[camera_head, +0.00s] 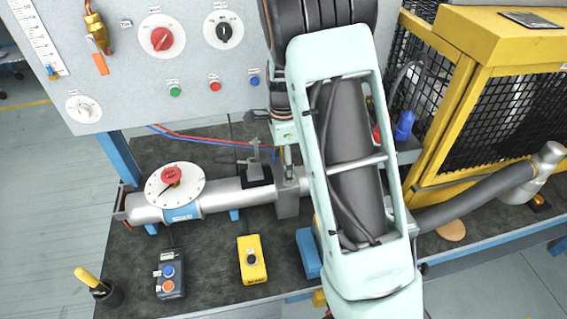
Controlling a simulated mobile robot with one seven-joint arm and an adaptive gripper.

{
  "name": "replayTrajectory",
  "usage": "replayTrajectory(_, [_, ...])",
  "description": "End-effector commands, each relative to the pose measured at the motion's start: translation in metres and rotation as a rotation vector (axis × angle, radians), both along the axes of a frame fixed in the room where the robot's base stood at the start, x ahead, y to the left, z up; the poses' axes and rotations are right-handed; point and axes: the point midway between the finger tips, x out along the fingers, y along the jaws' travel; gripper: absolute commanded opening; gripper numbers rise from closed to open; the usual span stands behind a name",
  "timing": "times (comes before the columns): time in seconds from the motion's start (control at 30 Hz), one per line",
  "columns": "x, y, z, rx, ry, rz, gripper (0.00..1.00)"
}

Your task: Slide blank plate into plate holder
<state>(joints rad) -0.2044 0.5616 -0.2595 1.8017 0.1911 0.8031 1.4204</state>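A grey pipe (232,196) runs along the bench. A grey upright block (287,201), apparently the plate holder, sits across the pipe and is partly covered by my arm. My gripper (286,143) appears above this block, beside my pale green arm link, small and mostly hidden. A thin pale piece shows just below it, over the block. I cannot tell whether this is the blank plate or a fingertip, or whether it touches the block. The fingers' opening cannot be made out.
A metal clamp-like part (256,167) stands left of the block. A white dial with a red knob (174,184) is on the pipe. A control panel (190,70) rises behind; a yellow cage (490,100) is right.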

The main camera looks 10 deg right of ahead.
Motion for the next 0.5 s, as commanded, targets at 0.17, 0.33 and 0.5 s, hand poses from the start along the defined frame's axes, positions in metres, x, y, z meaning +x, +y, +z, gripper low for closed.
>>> replayTrajectory(0.17, [0.0004,-0.0001,0.0005,0.0,-0.001,0.0,0.37])
replayTrajectory(0.33, [0.0004,-0.0001,-0.0017,0.0,-0.001,0.0,0.37])
replayTrajectory(0.5, [0.0003,0.0,-0.0062,0.0,-0.001,0.0,0.37])
